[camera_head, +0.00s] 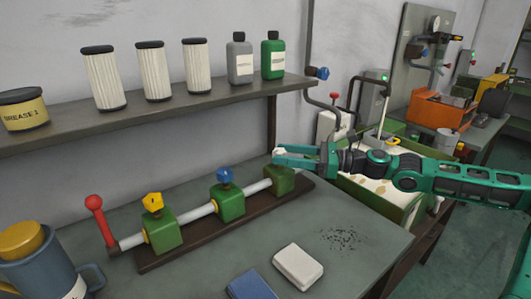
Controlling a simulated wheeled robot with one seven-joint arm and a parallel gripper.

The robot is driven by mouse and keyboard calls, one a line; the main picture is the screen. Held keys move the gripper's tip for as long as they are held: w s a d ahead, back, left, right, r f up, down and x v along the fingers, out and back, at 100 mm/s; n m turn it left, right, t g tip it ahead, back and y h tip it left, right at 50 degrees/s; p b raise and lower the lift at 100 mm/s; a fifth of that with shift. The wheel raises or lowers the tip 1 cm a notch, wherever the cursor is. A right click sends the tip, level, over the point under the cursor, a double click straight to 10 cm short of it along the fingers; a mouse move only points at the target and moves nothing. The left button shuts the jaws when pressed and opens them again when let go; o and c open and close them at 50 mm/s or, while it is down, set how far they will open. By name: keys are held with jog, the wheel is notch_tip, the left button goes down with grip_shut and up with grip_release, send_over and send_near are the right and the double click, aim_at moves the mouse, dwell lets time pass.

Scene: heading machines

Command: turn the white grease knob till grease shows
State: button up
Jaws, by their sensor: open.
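A manifold on the bench has a pale pipe through three green blocks. The left block (163,232) has a yellow knob (153,201) and the middle block (228,203) a blue knob (225,175). The right block (283,182) sits just under my gripper (279,155), which is open and reaches in from the right. My gripper's fingers cover the space over this block's top.
A red-handled lever (96,212) stands at the manifold's left end, near a blue-grey jug (45,268). A white block (298,267), a blue cloth-like item (250,285) and dark specks lie in front. A shelf (160,114) with filters and bottles overhangs behind.

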jog(key=x, duration=0.6)
